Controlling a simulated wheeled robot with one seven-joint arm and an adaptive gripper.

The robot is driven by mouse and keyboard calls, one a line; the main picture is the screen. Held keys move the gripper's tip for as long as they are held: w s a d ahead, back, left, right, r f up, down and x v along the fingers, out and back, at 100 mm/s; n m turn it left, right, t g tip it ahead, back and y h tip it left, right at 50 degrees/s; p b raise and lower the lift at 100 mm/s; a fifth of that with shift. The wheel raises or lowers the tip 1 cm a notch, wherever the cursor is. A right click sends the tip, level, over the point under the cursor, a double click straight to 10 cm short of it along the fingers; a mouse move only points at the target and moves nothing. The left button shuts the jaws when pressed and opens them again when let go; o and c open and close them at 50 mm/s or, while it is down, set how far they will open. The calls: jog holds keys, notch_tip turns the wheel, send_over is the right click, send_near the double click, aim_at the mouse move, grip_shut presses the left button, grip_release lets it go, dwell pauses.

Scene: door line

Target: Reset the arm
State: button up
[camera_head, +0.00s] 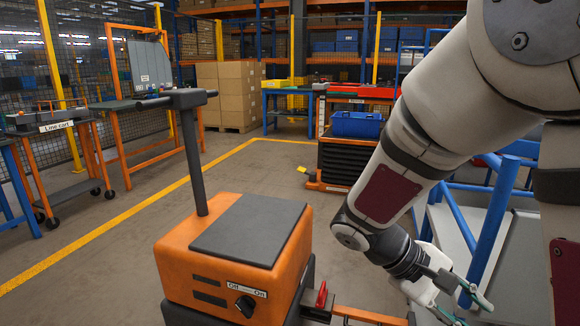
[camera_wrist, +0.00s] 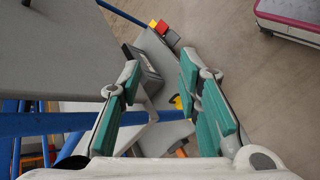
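My arm reaches down across the right side of the head view. My gripper (camera_head: 458,300) is at the lower right, beside the blue-framed cart (camera_head: 486,240) and to the right of the orange machine. In the wrist view my gripper (camera_wrist: 160,92) shows two green-padded fingers spread apart, with nothing between the pads. Below and beyond the fingers lie a grey surface (camera_wrist: 166,72) and a dark box-like thing (camera_wrist: 142,66). Part of the cart is hidden behind my arm.
An orange machine (camera_head: 235,250) with an upright handle and an Off/On knob (camera_head: 245,306) stands at front centre. A black cabinet (camera_head: 345,160) with a blue bin stands behind. A line cart (camera_head: 60,125) is at left. The floor between is clear.

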jog(key=s+a+r+m+t+y, duration=0.25)
jog(key=s+a+y, duration=0.25)
jog(key=s, duration=0.5)
jog(key=s+a+r+m+t+y, duration=0.15)
jog(key=s+a+r+y, duration=0.3)
jog(key=s, duration=0.65)
notch_tip(320, 180, up, 34)
jog(key=t+p, duration=0.3)
jog(key=p, duration=3)
jog(key=shift+r+t+y, duration=0.2)
jog(key=shift+t+y, duration=0.1)
jog(key=shift+y, duration=0.15)
jog(key=shift+w, duration=0.1)
